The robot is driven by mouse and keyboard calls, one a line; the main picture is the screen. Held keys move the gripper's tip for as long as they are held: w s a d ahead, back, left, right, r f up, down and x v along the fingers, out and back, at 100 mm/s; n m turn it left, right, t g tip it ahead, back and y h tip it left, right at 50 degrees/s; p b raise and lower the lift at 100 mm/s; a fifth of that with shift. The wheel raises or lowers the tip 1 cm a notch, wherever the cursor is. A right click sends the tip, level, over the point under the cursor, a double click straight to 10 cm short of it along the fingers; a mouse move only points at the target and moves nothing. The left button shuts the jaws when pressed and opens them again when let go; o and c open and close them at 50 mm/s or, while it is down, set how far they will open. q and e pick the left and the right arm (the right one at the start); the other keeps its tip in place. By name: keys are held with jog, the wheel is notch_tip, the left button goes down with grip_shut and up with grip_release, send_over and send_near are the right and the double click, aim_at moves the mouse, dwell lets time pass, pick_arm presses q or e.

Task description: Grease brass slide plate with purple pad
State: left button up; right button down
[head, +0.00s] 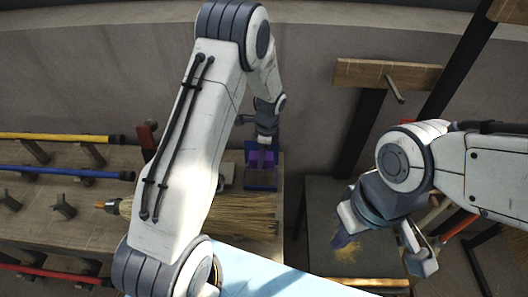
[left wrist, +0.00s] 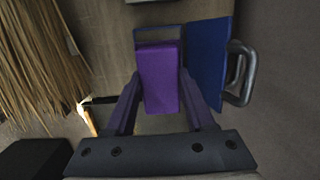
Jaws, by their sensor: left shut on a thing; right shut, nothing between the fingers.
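My left gripper (head: 264,158) is at the back of the bench, at the blue container (head: 261,181). In the left wrist view, its two fingers are shut on the purple pad (left wrist: 160,80), one on each side. A dark rim (left wrist: 158,33) shows behind the pad, and a blue panel with a grey handle (left wrist: 207,65) stands just right of it. I cannot tell whether the pad touches the container. My right gripper (head: 343,242) is shut and empty over the dark table at the right. I cannot make out the brass slide plate.
A straw broom head (head: 250,215) lies on the bench, partly behind my left arm; its bristles also show in the left wrist view (left wrist: 35,60). Yellow (head: 60,138) and blue (head: 70,173) handles lie at the left. Straw bits lie on the dark table (head: 325,200). A wooden rail with a peg (head: 385,74) is behind.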

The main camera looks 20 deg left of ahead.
pick_arm(q)
jog(key=shift+a+f+b, duration=0.1)
jog(key=shift+f+b, duration=2.4)
jog(key=shift+f, duration=0.45)
jog(key=shift+f+b, duration=0.4)
jog(key=shift+f, duration=0.1)
jog(key=shift+s, duration=0.1)
jog(key=shift+r+p, duration=3.2)
jog(key=shift+r, duration=0.3)
